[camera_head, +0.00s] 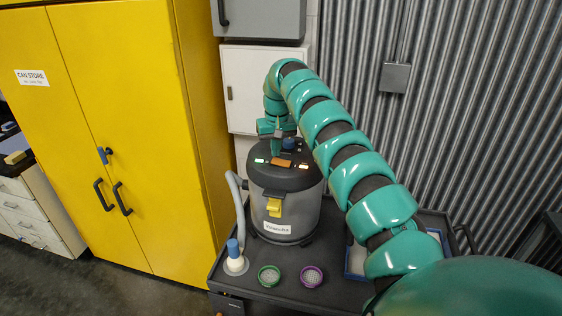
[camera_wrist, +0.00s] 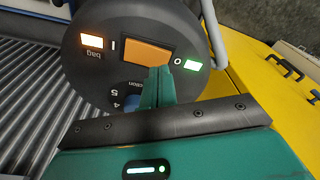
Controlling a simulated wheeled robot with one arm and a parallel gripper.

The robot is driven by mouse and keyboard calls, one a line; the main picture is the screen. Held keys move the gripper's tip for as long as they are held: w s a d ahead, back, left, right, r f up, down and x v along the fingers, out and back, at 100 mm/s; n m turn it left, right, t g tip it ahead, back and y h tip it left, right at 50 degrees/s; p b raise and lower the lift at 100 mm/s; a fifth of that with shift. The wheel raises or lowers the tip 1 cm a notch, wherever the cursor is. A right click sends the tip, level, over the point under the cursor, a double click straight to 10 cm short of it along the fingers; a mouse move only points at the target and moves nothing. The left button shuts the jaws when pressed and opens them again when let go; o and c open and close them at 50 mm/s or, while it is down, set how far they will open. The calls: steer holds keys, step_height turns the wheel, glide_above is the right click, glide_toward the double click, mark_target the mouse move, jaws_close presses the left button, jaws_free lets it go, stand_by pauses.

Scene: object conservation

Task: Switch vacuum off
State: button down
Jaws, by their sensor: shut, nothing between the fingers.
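The vacuum (camera_head: 262,205) is a grey canister with a dark round lid, standing on a black cart. On its lid is an orange rocker switch (camera_wrist: 145,52), marked I at one end and O at the other. A green light (camera_wrist: 193,65) glows beside the O, and an orange light (camera_wrist: 92,41) glows beside the word "bag". My teal gripper (camera_wrist: 158,74) is shut and empty, its tips at the O end of the switch. I cannot tell whether they touch it. In the head view my gripper (camera_head: 277,146) is just above the lid.
The black cart (camera_head: 262,292) also holds a blue-capped bottle (camera_head: 235,262), a green-rimmed dish (camera_head: 269,276) and a purple-rimmed dish (camera_head: 312,277). A grey hose (camera_head: 239,200) runs down the vacuum's left side. A yellow cabinet (camera_head: 130,130) stands left; a corrugated wall (camera_head: 460,100) is behind.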

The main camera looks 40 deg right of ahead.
mark_target(276, 160)
steer(key=shift+f+b, duration=0.85)
steer(key=shift+b, duration=0.1)
stand_by(0.6)
steer(key=shift+r, duration=0.1)
steer(key=shift+r+p, duration=1.35)
steer(key=shift+r, duration=2.1)
